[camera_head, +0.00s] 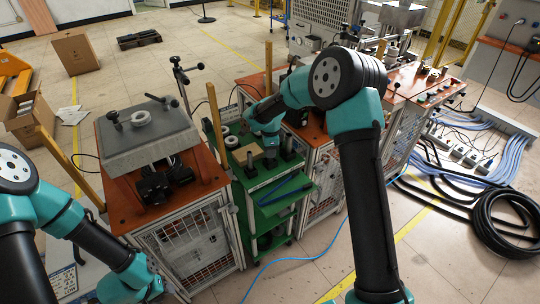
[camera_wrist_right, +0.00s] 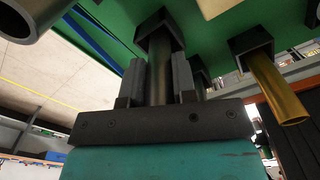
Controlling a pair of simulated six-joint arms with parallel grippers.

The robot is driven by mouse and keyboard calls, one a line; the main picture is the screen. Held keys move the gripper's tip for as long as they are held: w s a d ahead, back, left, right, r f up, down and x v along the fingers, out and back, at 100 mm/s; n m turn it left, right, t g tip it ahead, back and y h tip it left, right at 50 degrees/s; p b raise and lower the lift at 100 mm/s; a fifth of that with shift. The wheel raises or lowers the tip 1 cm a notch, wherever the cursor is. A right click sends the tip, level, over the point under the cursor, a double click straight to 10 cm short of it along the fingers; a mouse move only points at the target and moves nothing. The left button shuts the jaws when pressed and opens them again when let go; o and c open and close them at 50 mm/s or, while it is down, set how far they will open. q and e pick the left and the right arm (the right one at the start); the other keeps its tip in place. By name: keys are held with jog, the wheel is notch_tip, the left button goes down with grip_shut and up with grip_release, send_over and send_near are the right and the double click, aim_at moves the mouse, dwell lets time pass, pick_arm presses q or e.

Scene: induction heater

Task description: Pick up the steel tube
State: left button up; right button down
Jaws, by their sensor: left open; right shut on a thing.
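The steel tube (camera_wrist_right: 160,88) is a dark grey cylinder standing in a black square holder (camera_wrist_right: 162,28) on the green cart. In the right wrist view my right gripper (camera_wrist_right: 158,72) has one finger on each side of it and is shut on it. The tube's end is still at the holder. In the head view my right gripper (camera_head: 270,157) is down over the green cart top (camera_head: 262,180), and the tube there is hidden by the wrist. My left gripper (camera_head: 146,286) is low at the bottom left, far from the tube, open; its fingers are hard to make out.
A brass tube (camera_wrist_right: 280,92) in its own holder is close on the right in the wrist view. A wider grey tube end (camera_wrist_right: 30,18) is at the upper left. In the head view, orange-topped machines (camera_head: 125,210) flank the green cart. Blue tools (camera_head: 285,190) lie on its front.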

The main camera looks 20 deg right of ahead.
jog(key=shift+r, duration=0.15)
jog(key=s+a+r, duration=0.2)
jog(key=s, duration=0.5)
jog(key=s+a+r, duration=0.2)
jog(key=s+a, duration=0.1)
jog(key=s, duration=0.5)
jog(key=shift+a+r, duration=0.25)
jog(key=shift+r, duration=0.15)
notch_tip(320, 180, up, 8)
jog(key=shift+f, duration=0.25)
dwell(1.1)
